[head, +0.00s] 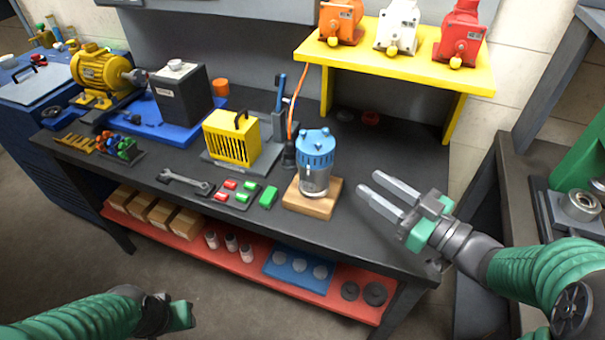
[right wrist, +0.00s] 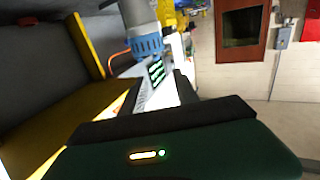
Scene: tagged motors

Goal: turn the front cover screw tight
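A small motor with a clear and metal body (head: 315,180) and a blue cover (head: 317,148) stands upright on a wooden block (head: 322,206) on the dark workbench. The cover has several small knobs on top; I cannot tell which one is the front cover screw. My right gripper (head: 367,184) is to the right of the motor, its two fingers apart, pointing toward it with a gap between and nothing held. The blue cover also shows in the right wrist view (right wrist: 147,46). My left gripper (head: 182,315) is low at the left, away from the bench; its fingers are unclear.
A yellow shelf (head: 400,68) with orange, white and red motors stands behind. A yellow caged unit (head: 231,138), a wrench (head: 186,181) and red and green blocks (head: 268,196) lie left of the motor. The bench in front of the right gripper is clear.

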